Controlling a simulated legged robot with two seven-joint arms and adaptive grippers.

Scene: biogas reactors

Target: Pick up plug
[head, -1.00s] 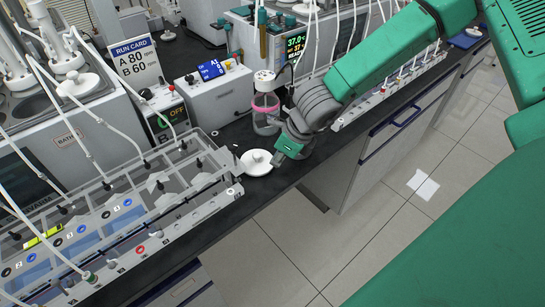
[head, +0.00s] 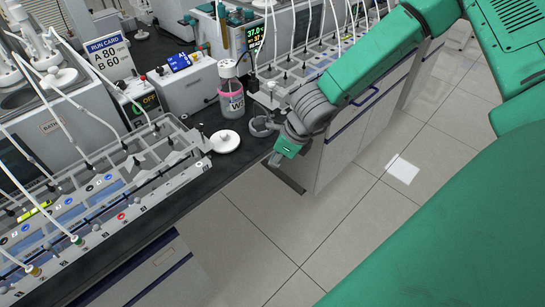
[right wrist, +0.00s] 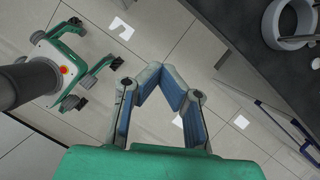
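I cannot tell for certain which thing is the plug. A white round stopper-like piece with a knob (head: 225,141) lies on the black bench near its front edge. My right gripper (head: 277,158) is right of it in the head view, apart from it, at the bench's front edge. In the right wrist view its fingertips (right wrist: 159,70) come together with nothing between them, and floor shows behind. A grey ring-shaped piece (head: 263,126) is on the bench beside the gripper; a grey ring also shows at upper right in the wrist view (right wrist: 290,22). My left gripper is out of view.
A clear bottle with a pink band (head: 231,92) stands behind the white piece. A grey rack with tubes (head: 120,190) fills the bench at left. Another rack (head: 310,65) stands at back right. The floor before the bench is open. A wheeled base shows in the wrist view (right wrist: 65,65).

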